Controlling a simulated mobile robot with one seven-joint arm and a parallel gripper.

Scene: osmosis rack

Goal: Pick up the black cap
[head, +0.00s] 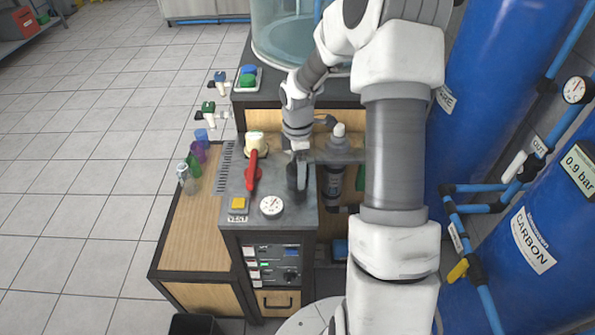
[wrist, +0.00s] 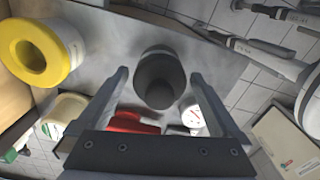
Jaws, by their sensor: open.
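The black cap (wrist: 160,80) shows in the wrist view as a dark, round, upright piece above the grey panel, with a smaller round part at its near end. In the head view a dark upright shape (head: 297,182) stands on the grey cabinet top (head: 269,211), mostly merged with my gripper's fingers. My gripper (wrist: 158,76) is open, one finger on each side of the cap in the wrist view. I see gaps beside the cap and no clear contact. The head view shows my gripper (head: 299,172) pointing down over the cabinet top.
A red lever (head: 253,173) and a white gauge (head: 271,205) stand close by on the cabinet top. A yellow button (head: 239,203) is at its front left. A yellow-topped white cylinder (wrist: 40,50) is left in the wrist view. Blue tanks (head: 492,100) stand at right.

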